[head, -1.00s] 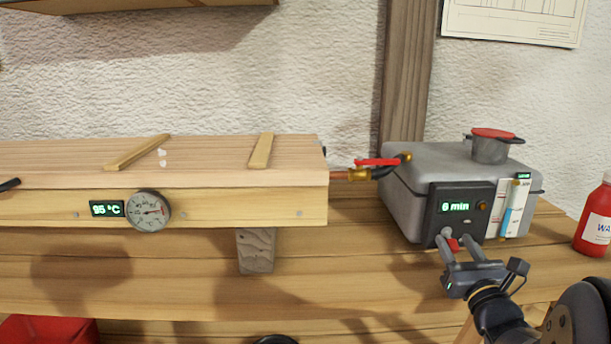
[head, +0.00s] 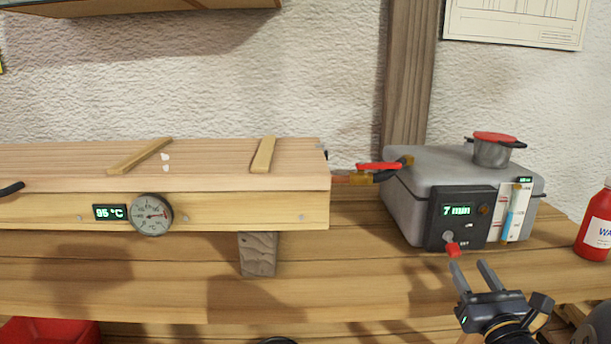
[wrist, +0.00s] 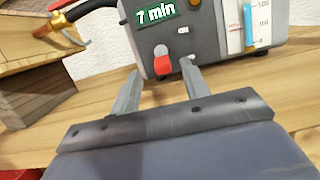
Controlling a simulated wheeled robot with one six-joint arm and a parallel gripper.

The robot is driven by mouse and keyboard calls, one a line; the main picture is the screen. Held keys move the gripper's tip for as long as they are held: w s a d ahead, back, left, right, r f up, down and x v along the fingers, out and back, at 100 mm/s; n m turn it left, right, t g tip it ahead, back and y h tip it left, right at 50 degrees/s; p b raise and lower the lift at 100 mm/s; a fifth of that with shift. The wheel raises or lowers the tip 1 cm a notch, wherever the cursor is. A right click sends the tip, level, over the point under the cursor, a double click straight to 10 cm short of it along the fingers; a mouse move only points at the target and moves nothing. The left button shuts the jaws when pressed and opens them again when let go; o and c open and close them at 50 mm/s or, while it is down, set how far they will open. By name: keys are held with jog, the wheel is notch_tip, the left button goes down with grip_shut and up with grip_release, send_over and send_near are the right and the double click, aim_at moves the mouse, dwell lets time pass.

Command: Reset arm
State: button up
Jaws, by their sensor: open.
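My gripper (head: 472,272) is open and empty, in front of the grey steam box (head: 412,198) at the right of the head view. In the wrist view my gripper (wrist: 160,80) has its two fingers apart, with nothing between them. The box's dark panel reads "7 min" (head: 456,210). A small red-tipped switch (head: 453,249) sits low on the panel and points downward. It also shows in the wrist view as a red switch (wrist: 162,64) just beyond the fingertips, apart from them.
A long wooden chest (head: 250,208) with a dial (head: 152,214) and a "95 °C" display (head: 109,212) stands left. A red-handled valve (head: 379,166) joins it to the box. A red bottle (head: 596,225) stands far right. The bench (head: 350,290) front is clear.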

jog(key=r+v, duration=0.1)
jog(key=v, duration=0.3)
jog(key=x, duration=0.7)
jog(key=f+b+x, duration=0.1)
jog(key=x, duration=0.2)
jog(key=shift+w+a, duration=0.1)
jog(key=shift+w, duration=0.25)
jog(key=p, duration=0.1)
jog(key=r+p, duration=0.1)
jog(key=shift+s+p, duration=0.2)
jog(key=shift+p, duration=0.1)
jog(key=shift+g+p, duration=0.5)
jog(key=shift+p, duration=0.35)
jog(key=r+g+p, duration=0.1)
jog(key=g+p, duration=0.1)
jog(key=p, duration=0.8)
jog(key=shift+w+r+g, duration=0.1)
jog(key=shift+g, duration=0.3)
jog(key=g+p, duration=0.1)
jog(key=p, duration=0.5)
jog(key=r+g+p, duration=0.1)
jog(key=g+p, duration=0.1)
jog(key=p, duration=0.4)
jog(key=shift+w+r, duration=0.1)
jog(key=shift+w, duration=0.2)
jog(key=shift+v, duration=2.85)
